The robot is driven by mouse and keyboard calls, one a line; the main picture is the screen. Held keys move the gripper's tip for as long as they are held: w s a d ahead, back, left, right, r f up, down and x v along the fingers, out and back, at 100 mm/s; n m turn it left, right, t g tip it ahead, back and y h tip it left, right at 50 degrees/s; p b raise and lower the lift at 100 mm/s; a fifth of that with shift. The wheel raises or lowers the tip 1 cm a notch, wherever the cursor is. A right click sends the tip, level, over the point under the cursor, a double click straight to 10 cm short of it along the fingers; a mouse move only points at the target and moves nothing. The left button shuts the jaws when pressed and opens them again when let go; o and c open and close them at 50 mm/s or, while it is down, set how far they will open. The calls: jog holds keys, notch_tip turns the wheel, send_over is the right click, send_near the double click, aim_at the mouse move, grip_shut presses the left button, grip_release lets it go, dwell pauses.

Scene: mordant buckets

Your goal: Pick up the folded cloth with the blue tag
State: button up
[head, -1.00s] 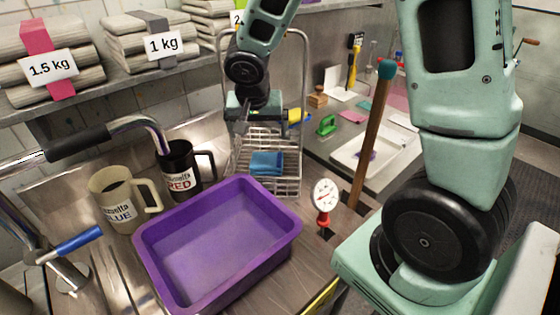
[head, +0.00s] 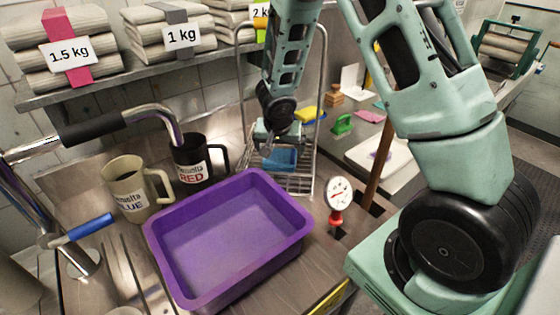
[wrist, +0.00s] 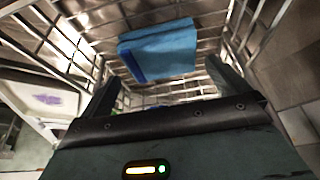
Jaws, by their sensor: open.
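A folded light blue cloth (head: 281,159) with a darker blue band lies in a wire rack behind the purple tub. In the wrist view the cloth (wrist: 165,50) lies on the rack's wire floor, its dark blue band at its left end. My gripper (head: 279,142) is over the rack, just above the cloth, and hides part of it in the head view. In the wrist view my gripper (wrist: 162,72) is open and empty, its two fingers apart with the cloth ahead between them. The fingers do not appear to touch it.
The wire rack (head: 308,185) has upright sides around the cloth. A purple tub (head: 228,285), a RED mug (head: 190,160) and a BLUE mug (head: 130,190) stand nearby. A dial gauge (head: 338,193) stands right of the tub. Weighted cloth stacks fill the shelf (head: 120,83) above.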

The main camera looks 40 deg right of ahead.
aim_at(280, 155)
jog(key=x, duration=0.4)
jog(key=shift+w+f, duration=0.15)
jog(key=shift+f, duration=0.25)
jog(key=c, duration=0.9)
jog(key=shift+o, duration=0.2)
jog(key=shift+r, duration=0.15)
notch_tip(280, 155, up, 10)
jog(key=p, duration=0.3)
jog(key=shift+p, duration=0.35)
